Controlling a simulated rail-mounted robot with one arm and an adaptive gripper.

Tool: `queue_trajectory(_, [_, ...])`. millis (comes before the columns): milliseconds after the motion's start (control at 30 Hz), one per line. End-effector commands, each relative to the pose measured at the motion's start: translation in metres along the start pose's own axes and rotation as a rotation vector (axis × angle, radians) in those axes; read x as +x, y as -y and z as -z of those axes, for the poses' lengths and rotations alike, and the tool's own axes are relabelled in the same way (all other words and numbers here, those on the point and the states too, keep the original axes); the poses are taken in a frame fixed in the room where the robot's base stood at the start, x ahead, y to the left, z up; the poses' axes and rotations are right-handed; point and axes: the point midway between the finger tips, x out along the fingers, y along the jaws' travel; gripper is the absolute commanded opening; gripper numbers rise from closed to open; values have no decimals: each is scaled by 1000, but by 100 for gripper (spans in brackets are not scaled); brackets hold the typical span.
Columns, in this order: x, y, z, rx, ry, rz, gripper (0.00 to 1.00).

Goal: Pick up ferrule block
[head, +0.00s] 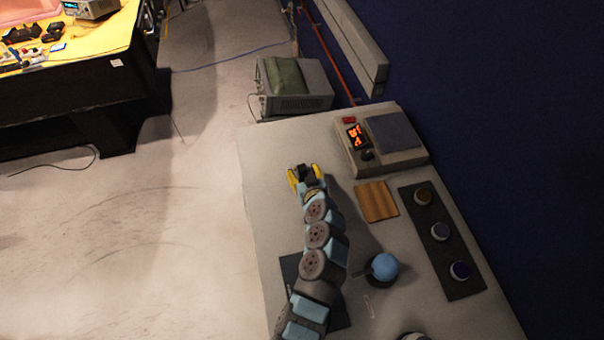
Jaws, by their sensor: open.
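My gripper (303,174) is over the pale table near its left edge, with its yellow fingers spread apart. A small dark shape (307,171) shows between or just beyond the fingers. I cannot tell whether it is the ferrule block or part of my gripper. No other thing in view can be surely named as the ferrule block. My arm reaches up from the bottom of the picture and hides part of the table.
A wooden square (377,201) lies right of my gripper. Farther back is a device with a lit display (357,135). A dark strip with several round knobs (440,243) lies along the right. A blue ball (383,266) sits on a dark base. The table's left edge (243,190) is close.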

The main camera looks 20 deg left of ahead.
Motion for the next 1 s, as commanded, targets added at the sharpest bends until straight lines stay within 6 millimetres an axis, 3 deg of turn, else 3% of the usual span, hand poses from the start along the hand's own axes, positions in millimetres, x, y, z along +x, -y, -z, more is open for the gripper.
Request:
queue_trajectory(200, [14, 0, 0, -1, 1, 1, 61])
queue_trajectory(433, [15, 0, 0, -1, 0, 0, 61])
queue_trajectory(467, [15, 0, 0, -1, 0, 0, 58])
queue_trajectory(667, [14, 0, 0, -1, 0, -1, 1])
queue_trajectory(1000, [14, 0, 0, 0, 0, 0, 0])
